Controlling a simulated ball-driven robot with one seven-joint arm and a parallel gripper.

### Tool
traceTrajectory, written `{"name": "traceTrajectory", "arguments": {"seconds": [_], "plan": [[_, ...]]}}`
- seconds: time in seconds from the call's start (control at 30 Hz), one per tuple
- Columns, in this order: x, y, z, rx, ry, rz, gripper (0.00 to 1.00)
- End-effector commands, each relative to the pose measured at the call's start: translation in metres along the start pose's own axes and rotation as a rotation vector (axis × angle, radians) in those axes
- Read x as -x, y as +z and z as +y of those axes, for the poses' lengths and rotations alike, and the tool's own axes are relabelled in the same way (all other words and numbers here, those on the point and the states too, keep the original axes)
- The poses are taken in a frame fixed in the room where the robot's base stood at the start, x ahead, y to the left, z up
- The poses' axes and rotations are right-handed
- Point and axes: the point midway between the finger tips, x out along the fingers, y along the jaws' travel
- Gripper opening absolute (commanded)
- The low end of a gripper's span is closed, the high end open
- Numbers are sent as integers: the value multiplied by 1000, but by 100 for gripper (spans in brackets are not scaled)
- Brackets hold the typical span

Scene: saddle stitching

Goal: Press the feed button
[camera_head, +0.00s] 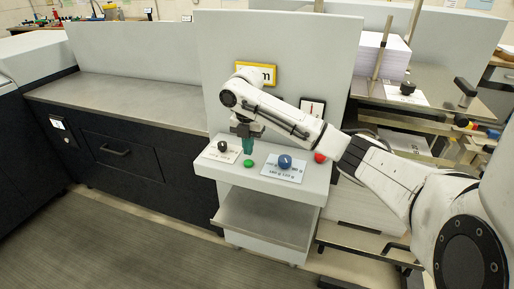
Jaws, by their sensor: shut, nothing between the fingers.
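A green button (248,163) sits on the top of a light grey control console (233,177), near its front edge. A red button (319,158) is farther right on the same top. No label reading feed can be made out. My gripper (248,149) points down over the console, just behind and above the green button. Its teal fingers are shut with nothing between them. Whether the fingertips touch the console top cannot be told from this view.
A blue knob (285,161) on a printed card and a black knob (222,146) on another card flank the green button. A yellow-framed display (263,73) and a gauge (312,107) are on the upright panel behind. A paper stack (384,56) stands right.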

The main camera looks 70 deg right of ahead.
Motion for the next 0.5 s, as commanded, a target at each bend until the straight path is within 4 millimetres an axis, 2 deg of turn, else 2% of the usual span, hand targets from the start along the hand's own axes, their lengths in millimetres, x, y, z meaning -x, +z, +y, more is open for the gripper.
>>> {"name": "traceTrajectory", "arguments": {"seconds": [0.3,0.5], "plan": [[66,4,0,-1,7,-9,0],[91,4,-1,-1,6,-9,0]]}}
